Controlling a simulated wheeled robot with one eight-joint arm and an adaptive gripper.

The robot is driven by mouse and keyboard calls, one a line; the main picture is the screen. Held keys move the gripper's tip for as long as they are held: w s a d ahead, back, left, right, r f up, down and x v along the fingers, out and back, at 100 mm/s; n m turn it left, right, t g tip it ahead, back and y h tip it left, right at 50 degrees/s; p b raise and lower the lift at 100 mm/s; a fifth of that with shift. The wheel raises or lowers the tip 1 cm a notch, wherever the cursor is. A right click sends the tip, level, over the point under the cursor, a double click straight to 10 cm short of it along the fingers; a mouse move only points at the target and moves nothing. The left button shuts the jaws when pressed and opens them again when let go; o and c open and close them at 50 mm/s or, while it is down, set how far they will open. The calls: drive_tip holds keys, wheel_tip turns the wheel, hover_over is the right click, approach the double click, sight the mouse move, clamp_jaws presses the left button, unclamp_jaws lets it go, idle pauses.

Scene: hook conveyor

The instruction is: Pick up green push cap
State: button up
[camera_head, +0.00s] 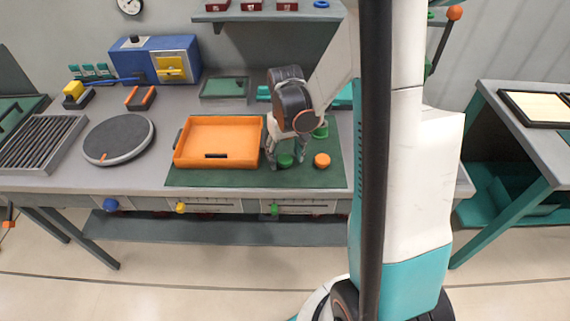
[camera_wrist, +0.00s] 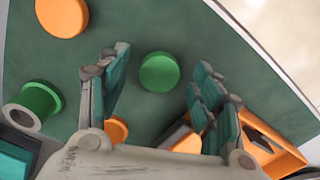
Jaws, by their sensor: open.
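The green push cap (camera_head: 285,161) is a flat round disc on the dark green mat (camera_head: 225,178), right of the orange tray. In the wrist view the green push cap (camera_wrist: 160,72) lies between the two fingers, with mat showing on both sides. My gripper (camera_head: 285,154) points down over the cap with its fingers apart and empty. It also shows in the wrist view (camera_wrist: 161,66). I cannot tell how far its fingertips are above the mat.
An orange disc (camera_head: 322,160) lies right of the cap. A green hollow cylinder (camera_wrist: 38,101) stands nearby; its head-view part (camera_head: 320,131) is behind my gripper. The orange tray (camera_head: 217,122) is close on the left. Mat in front of the cap is clear.

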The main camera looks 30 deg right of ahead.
drive_tip(key=shift+f, duration=0.35)
drive_tip(key=c, duration=0.8)
drive_tip(key=shift+c, duration=0.2)
drive_tip(key=shift+r, duration=0.1)
